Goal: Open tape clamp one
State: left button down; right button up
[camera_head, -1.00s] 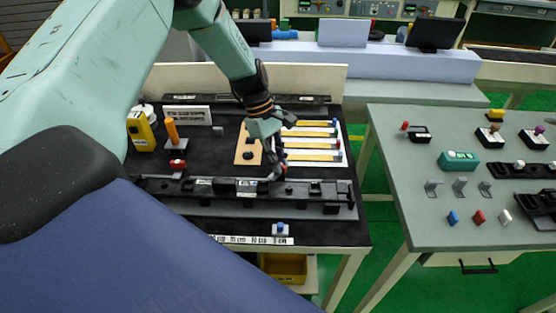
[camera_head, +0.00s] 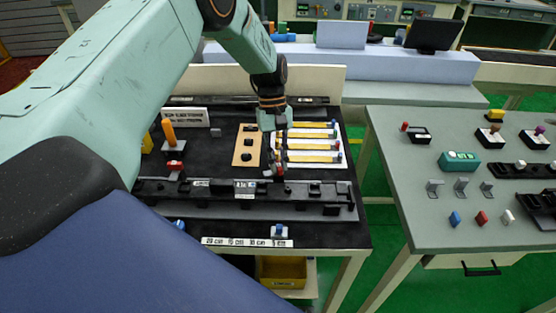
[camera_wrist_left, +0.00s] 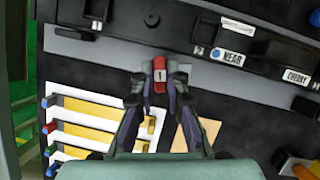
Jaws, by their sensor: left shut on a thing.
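In the head view the left gripper (camera_head: 277,165) points down at the red piece (camera_head: 279,171), just behind the long black rail (camera_head: 225,190). The fingers hide part of the clamp there, so I cannot tell how far it stands open. My right gripper is not in view.
A white board (camera_head: 345,161) with several yellow strips lies behind the clamp, and a tan plate (camera_head: 240,159) is beside it. An orange post (camera_head: 168,130) and a red-topped part (camera_head: 175,166) stand left. A grey table (camera_head: 400,160) stands right, across a gap.

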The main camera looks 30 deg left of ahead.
pick_arm(q)
jog(key=shift+w+r, duration=0.2)
jog(key=shift+r, duration=0.05)
jog(key=c, duration=1.8)
grip_release()
jog(key=o, duration=0.4)
jog(key=shift+s+f, duration=0.1)
jog(key=shift+s, duration=0.1)
jog(key=shift+o, duration=0.2)
jog(key=shift+w, duration=0.1)
jog(key=v, duration=1.2)
jog(key=shift+d, duration=0.15)
